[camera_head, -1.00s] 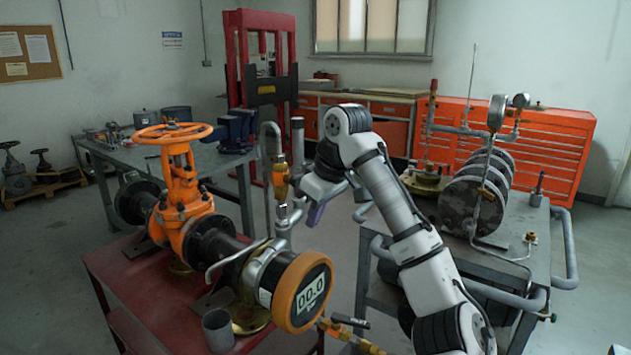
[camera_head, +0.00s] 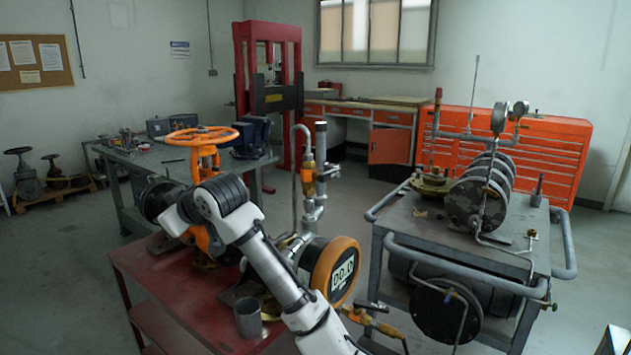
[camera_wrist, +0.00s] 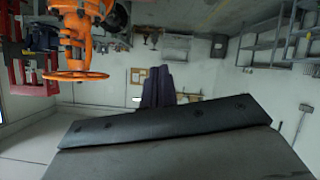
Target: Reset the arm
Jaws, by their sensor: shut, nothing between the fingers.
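The orange gate valve with its handwheel (camera_head: 201,134) stands on the red table (camera_head: 140,268). My arm crosses in front of the valve in the head view and covers much of its body; my gripper's fingers cannot be made out there. In the wrist view, which looks upside down, my gripper (camera_wrist: 158,72) shows as dark fingers held together with nothing between them. The orange handwheel also shows at the upper left of the wrist view (camera_wrist: 75,76), apart from the fingers.
A grey cart (camera_head: 400,225) with piping stands to the right. A workbench (camera_head: 150,165) is behind. Floor shows between table and cart.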

